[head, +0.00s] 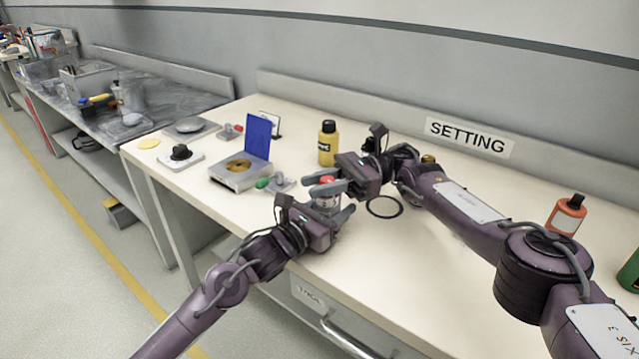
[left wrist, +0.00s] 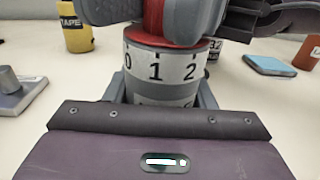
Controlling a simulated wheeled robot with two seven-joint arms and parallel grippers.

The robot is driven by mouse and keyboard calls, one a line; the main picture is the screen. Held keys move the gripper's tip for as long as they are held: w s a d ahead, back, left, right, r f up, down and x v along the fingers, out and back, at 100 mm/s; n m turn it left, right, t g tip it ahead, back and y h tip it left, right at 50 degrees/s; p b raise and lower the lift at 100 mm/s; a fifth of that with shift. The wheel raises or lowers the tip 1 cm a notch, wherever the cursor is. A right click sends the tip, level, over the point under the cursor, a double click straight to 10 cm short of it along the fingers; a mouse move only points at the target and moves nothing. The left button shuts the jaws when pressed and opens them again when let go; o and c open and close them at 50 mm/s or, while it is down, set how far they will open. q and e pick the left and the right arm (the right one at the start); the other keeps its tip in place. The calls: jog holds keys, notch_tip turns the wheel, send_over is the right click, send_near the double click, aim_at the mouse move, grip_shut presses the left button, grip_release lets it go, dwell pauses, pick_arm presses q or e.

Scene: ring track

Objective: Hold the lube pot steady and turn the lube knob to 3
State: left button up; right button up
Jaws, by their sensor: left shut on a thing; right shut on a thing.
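The lube pot (head: 327,203) stands upright near the table's front edge, a small grey cylinder with a red knob (head: 327,180) on top. In the left wrist view the pot (left wrist: 160,75) carries a pale scale band reading 0, 1 and 2. The red knob (left wrist: 153,25) sits above the band; its pointer is not visible. My left gripper (head: 328,212) is shut on the pot's body, one finger on each side. My right gripper (head: 325,185) comes from above right and is shut on the knob, which its fingers partly hide.
A black ring (head: 384,207) lies right of the pot. A yellow bottle (head: 328,143) stands behind. A grey box with a blue lid (head: 258,136) and a green-knobbed fixture (head: 275,182) stand left. An orange bottle (head: 566,215) stands far right. A SETTING sign (head: 468,138) is on the back ledge.

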dwell(0.6)
jog(key=o, duration=1)
jog(key=shift+d, duration=0.1)
notch_tip(320, 180, up, 10)
jog(key=shift+f, duration=0.1)
